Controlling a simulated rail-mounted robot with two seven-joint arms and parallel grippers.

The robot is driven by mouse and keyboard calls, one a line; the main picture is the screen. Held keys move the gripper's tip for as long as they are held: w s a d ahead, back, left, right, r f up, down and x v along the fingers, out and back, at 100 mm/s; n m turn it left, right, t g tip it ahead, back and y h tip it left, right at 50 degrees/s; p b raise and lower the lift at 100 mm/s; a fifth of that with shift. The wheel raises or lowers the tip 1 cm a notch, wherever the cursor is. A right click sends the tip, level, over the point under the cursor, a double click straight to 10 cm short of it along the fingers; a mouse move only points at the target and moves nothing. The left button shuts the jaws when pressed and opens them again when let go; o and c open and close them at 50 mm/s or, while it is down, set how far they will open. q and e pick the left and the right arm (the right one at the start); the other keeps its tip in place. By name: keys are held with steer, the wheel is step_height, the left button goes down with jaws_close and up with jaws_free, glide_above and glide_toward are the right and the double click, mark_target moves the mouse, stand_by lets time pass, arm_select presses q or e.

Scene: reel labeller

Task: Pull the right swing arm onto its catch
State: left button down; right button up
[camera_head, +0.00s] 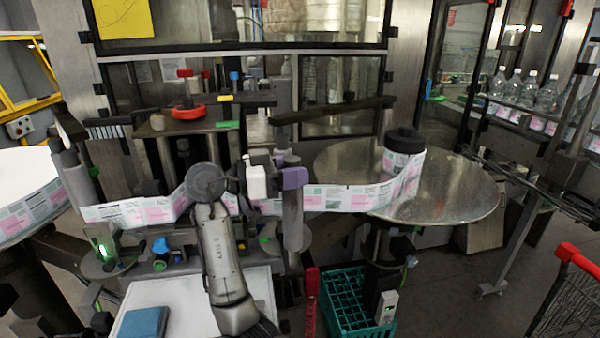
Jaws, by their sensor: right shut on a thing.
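The right swing arm (293,215) is a grey upright bar with a purple block at its top, standing just left of the right reel plate. My right arm reaches up from the bottom, and its right gripper (281,165) is at the upper end of the bar, shut on the swing arm. The exact contact of the fingers is partly hidden by the hand. The catch cannot be made out clearly. My left gripper is not in view.
A label web (340,198) runs across the machine to the round metal plate (455,190), where a black-capped core (405,140) stands. A white label reel (25,185) is at the left. Below are a green crate (350,305), a white tabletop (180,292) and a blue block (142,322).

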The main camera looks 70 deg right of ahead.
steer(key=shift+w+a+r, duration=0.1)
stand_by(0.4)
steer(key=o, duration=0.8)
steer(key=shift+o, duration=1.3)
steer(key=shift+w+a, duration=0.1)
steer(key=shift+w, duration=0.05)
steer(key=v, duration=1.3)
steer(key=shift+w+a+p, duration=0.25)
steer(key=shift+w+p, duration=0.1)
